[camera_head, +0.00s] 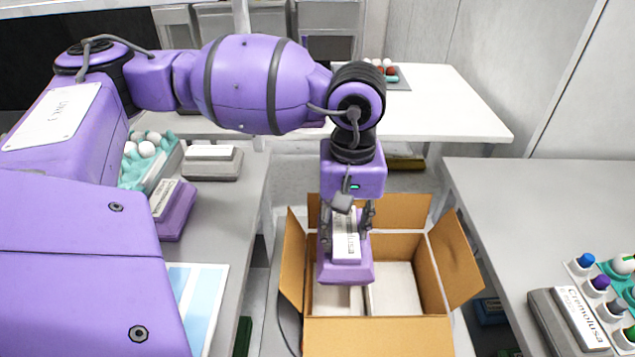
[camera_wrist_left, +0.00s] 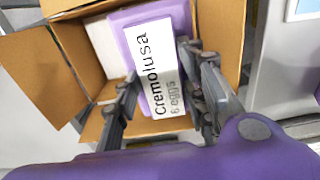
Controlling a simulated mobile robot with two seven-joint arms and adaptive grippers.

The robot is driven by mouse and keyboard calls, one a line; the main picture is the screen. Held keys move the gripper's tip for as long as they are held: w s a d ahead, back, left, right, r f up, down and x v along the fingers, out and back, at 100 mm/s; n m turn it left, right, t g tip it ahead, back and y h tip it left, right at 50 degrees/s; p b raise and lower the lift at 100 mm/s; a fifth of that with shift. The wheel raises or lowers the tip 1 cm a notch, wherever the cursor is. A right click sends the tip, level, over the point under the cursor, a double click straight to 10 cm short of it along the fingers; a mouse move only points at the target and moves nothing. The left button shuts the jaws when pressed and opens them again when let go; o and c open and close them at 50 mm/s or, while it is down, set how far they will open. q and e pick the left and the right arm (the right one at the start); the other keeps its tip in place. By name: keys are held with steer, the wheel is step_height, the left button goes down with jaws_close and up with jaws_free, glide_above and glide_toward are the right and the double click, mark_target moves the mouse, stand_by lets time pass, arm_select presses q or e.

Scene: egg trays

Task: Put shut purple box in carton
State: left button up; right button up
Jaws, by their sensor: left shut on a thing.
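My left gripper (camera_head: 346,222) is shut on a purple egg box (camera_head: 346,270) with a white label and holds it over the open cardboard carton (camera_head: 378,334). In the left wrist view, the purple box (camera_wrist_left: 128,24) sits between the two fingers of my left gripper (camera_wrist_left: 160,98), and its label reads "Cremolusa 6 eggs". The box is shut. The carton (camera_wrist_left: 40,85) has its flaps folded outward, and pale boxes lie side by side inside. The held box hides part of the carton's inside. My right gripper is not in view.
The left table holds another purple box (camera_head: 177,210), a grey box (camera_head: 211,163) and a teal tray with white eggs (camera_head: 148,150). The right table (camera_head: 530,205) holds a grey box (camera_head: 567,320) beside an egg tray. A white table (camera_head: 440,105) stands behind the carton.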

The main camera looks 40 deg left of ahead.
arm_select(q)
step_height(320, 180, down, 4)
steer(key=shift+f+b, duration=0.1)
steer(key=shift+b, duration=0.95)
step_height(320, 180, down, 4)
steer(key=shift+r+b, duration=0.25)
steer(key=shift+b, duration=0.85)
step_height(320, 180, down, 6)
steer(key=b, duration=0.5)
steer(key=shift+f, duration=0.25)
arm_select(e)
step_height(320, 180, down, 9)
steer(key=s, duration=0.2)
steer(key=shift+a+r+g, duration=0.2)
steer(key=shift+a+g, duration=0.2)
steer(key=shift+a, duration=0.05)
arm_select(q)
steer(key=shift+f+b, duration=0.55)
steer(key=shift+f, duration=0.1)
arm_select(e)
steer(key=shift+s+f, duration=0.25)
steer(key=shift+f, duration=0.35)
arm_select(q)
steer(key=o, duration=1)
steer(key=shift+o, duration=0.8)
